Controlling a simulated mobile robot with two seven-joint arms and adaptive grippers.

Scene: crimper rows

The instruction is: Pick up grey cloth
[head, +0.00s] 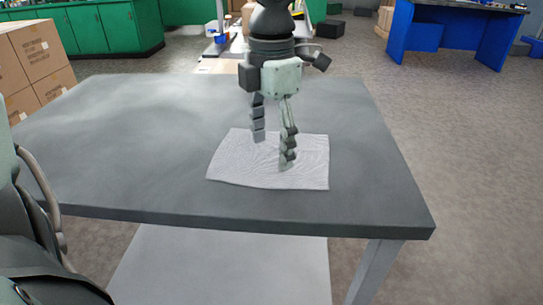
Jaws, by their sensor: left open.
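The grey cloth (245,172) lies flat on the dark grey table (140,135), near its front edge and right of the middle. It is light grey and wrinkled, with uneven edges. My left gripper (273,153) points down over the cloth's upper part. Its two fingers are apart with nothing between them. The fingertips overlap the cloth in the picture; I cannot tell whether they touch it. The fingers hide a small part of the cloth. My right gripper is not in view.
Cardboard boxes (38,60) are stacked at the left, beyond the table. Green cabinets (105,27) stand at the back left and a blue bench (455,35) at the back right. The tabletop around the cloth is clear.

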